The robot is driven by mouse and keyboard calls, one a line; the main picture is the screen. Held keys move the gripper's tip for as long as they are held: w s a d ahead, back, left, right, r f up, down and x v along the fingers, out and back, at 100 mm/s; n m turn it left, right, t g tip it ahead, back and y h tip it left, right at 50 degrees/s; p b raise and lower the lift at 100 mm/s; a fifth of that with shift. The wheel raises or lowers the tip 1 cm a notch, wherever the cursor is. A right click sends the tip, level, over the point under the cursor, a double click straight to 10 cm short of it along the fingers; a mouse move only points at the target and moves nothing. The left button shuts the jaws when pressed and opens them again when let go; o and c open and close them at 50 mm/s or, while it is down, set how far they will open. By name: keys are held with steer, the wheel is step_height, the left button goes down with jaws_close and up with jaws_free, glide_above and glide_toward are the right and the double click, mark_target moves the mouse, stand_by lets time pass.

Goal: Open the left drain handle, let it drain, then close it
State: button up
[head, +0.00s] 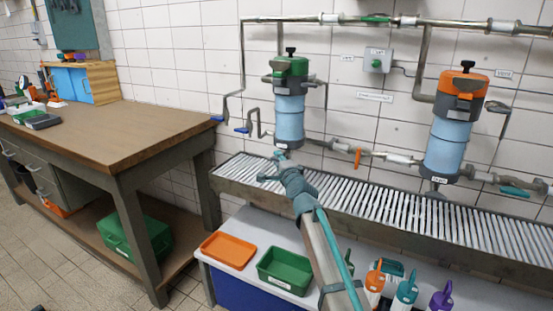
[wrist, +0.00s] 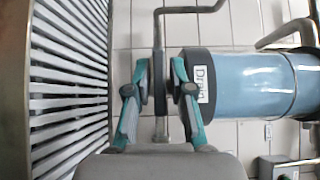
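The left filter (head: 289,115) has a green top and a light-blue body and hangs on the wall. Its dark lower cap carries a "Drain" label (wrist: 203,84) in the wrist view. My gripper (head: 273,167) is just below this filter, above the slatted grating. In the wrist view, my gripper (wrist: 160,95) shows two teal-edged fingers spread apart, the right one close to the filter's lower cap. A grey bar (wrist: 160,40) shows in the gap between them; I cannot tell whether it is touched. The left drain handle cannot be made out clearly near the fingers.
A slatted grating (head: 450,218) runs along the wall under both filters. The right filter (head: 445,140) has an orange top. Blue-handled taps (head: 242,130) are left of the left filter. A bench with trays (head: 229,250) and several bottles (head: 405,290) stands below.

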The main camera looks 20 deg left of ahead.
steer(key=shift+x, duration=1.2)
steer(key=shift+c, duration=0.2)
jaws_close()
